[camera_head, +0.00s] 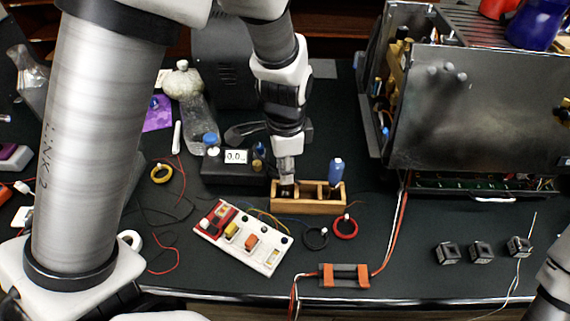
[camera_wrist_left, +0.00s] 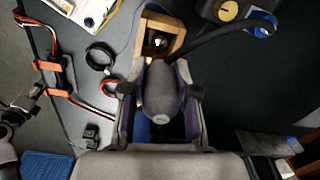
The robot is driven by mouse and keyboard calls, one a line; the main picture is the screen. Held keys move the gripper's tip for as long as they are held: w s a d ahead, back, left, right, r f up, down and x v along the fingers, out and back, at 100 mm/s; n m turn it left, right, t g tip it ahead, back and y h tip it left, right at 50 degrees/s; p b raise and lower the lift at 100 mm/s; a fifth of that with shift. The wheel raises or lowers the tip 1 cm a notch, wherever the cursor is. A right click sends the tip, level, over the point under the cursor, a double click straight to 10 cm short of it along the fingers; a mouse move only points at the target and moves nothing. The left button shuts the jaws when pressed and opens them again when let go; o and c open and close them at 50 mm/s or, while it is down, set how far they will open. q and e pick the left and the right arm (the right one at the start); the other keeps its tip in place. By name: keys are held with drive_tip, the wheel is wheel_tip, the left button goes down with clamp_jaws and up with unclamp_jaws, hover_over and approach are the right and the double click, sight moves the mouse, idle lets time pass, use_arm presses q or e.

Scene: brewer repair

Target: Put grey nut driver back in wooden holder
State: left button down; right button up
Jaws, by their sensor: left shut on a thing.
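The wooden holder (camera_head: 310,207) stands mid-table with several compartments. A blue-handled driver (camera_head: 336,172) stands upright at its right end. My left gripper (camera_head: 286,166) is over the holder's left end, pointing down. In the left wrist view, its fingers (camera_wrist_left: 160,95) are shut on the grey nut driver (camera_wrist_left: 162,92), whose rounded dark grey handle faces the camera. The driver's shaft is hidden, so I cannot tell how far it is inside the holder. One end of the holder (camera_wrist_left: 180,22) shows beyond the handle. Part of my right gripper (camera_wrist_left: 30,100) shows at the left edge, too unclear to tell its state.
A black meter box (camera_head: 235,157) stands behind the holder. A white switch board (camera_head: 243,238) and black and red rings (camera_head: 345,228) lie in front. The open brewer (camera_head: 470,110) stands at the right.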

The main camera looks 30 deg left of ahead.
use_arm(q)
drive_tip(key=shift+f, duration=0.45)
drive_tip(key=shift+c, duration=2)
unclamp_jaws()
wheel_tip(320, 180, up, 7)
drive_tip(key=p, duration=0.6)
drive_tip(key=shift+r, duration=0.1)
